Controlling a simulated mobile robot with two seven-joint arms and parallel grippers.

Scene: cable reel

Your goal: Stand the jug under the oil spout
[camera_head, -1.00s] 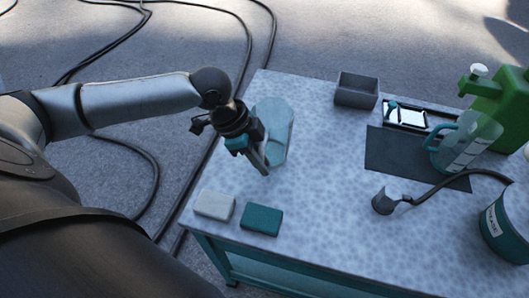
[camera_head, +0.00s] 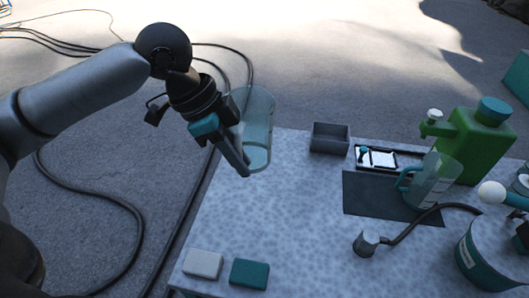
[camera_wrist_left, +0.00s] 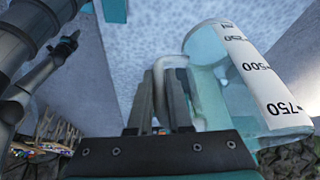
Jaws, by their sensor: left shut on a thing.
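A clear jug (camera_head: 258,130) is at the far left corner of the table in the head view. My left gripper (camera_head: 236,160) is shut on its handle. In the left wrist view the handle (camera_wrist_left: 172,62) passes between the fingers, and the jug's wall (camera_wrist_left: 250,80) carries a white scale. The jug looks lifted, but its base is partly hidden by the gripper. A green can (camera_head: 477,147) with a teal cap and a small pale-topped spout (camera_head: 433,121) stands at the back right. My right gripper is not in view.
A second clear jug with a teal handle (camera_head: 432,180) stands on a dark mat (camera_head: 375,195). A grey bin (camera_head: 330,138), a black tray (camera_head: 388,158), a small metal cup with a hose (camera_head: 366,243) and a drum (camera_head: 482,255) are nearby. White (camera_head: 203,263) and teal (camera_head: 249,274) blocks lie at front left.

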